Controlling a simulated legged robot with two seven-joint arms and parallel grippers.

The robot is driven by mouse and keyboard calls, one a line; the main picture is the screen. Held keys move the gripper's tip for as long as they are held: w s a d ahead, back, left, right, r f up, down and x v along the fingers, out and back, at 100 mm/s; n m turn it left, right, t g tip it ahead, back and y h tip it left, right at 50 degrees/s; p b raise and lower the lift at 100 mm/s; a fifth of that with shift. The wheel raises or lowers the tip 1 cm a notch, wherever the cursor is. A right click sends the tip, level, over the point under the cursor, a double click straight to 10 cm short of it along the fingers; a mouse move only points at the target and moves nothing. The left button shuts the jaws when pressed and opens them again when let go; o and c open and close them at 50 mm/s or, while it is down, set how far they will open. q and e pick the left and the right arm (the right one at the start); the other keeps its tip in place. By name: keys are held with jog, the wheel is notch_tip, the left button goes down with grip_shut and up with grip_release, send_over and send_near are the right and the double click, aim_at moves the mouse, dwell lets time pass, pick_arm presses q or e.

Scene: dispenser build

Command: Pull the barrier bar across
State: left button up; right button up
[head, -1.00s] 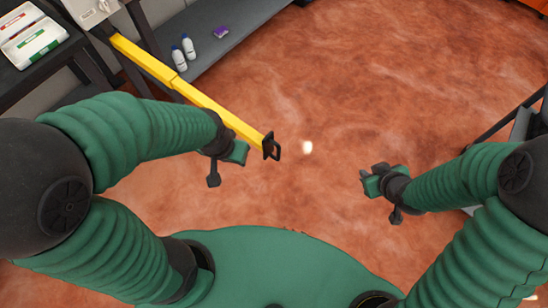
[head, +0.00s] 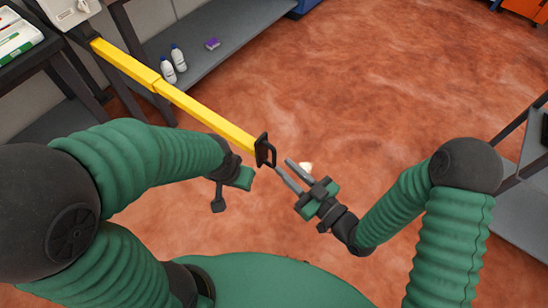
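The yellow barrier bar (head: 205,115) reaches from the shelf unit at the upper left towards the middle of the picture. A black end piece with a handle loop (head: 266,151) is at its free end. My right gripper (head: 282,171) is open, its two grey fingers pointing up and left at the handle. One fingertip is close to the handle loop; I cannot tell if they touch. My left gripper (head: 231,195) is below the bar, left of the handle and apart from it; its fingers do not show clearly.
A grey shelf (head: 230,45) at the upper left holds two white bottles (head: 173,64) and a purple box (head: 212,43). A dark table with a white and green box (head: 16,38) is at far left. Another rack (head: 520,190) stands at right. The red floor between is clear.

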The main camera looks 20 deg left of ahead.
aim_at(274, 157)
jog(key=x, duration=0.5)
jog(key=shift+w+a, duration=0.2)
jog(key=shift+a, duration=0.1)
grip_shut()
jog(key=shift+d, duration=0.1)
dwell(0.9)
